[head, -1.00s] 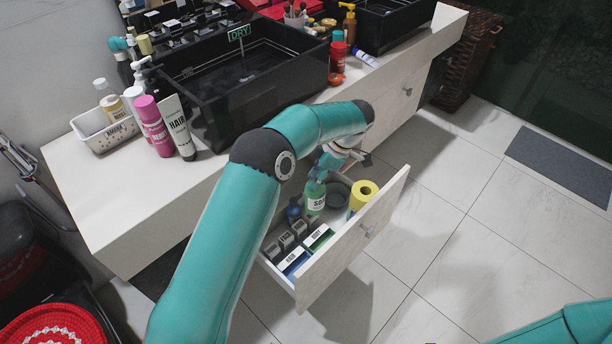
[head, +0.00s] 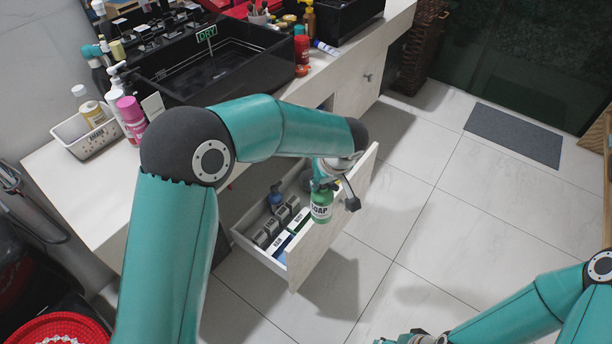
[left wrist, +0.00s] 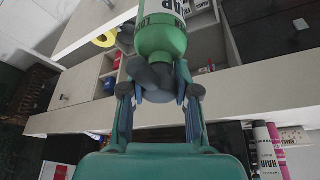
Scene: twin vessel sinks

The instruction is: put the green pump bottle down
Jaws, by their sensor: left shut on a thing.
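The green pump bottle (head: 321,207) with a white SOAP label hangs in my left gripper (head: 327,179), label toward the head camera. It appears above the open drawer (head: 325,235), in front of its front panel in the picture. In the left wrist view the green bottle (left wrist: 161,38) runs away from the camera, and the left gripper's fingers (left wrist: 158,85) close around its dark pump top. My right gripper (head: 418,339) is partly cut off at the bottom edge, so its jaws are unclear.
The drawer holds a blue bottle (head: 275,197) and several boxes. The counter (head: 75,185) carries a black vessel sink (head: 215,65), a white basket (head: 85,130) and a pink bottle (head: 131,118).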

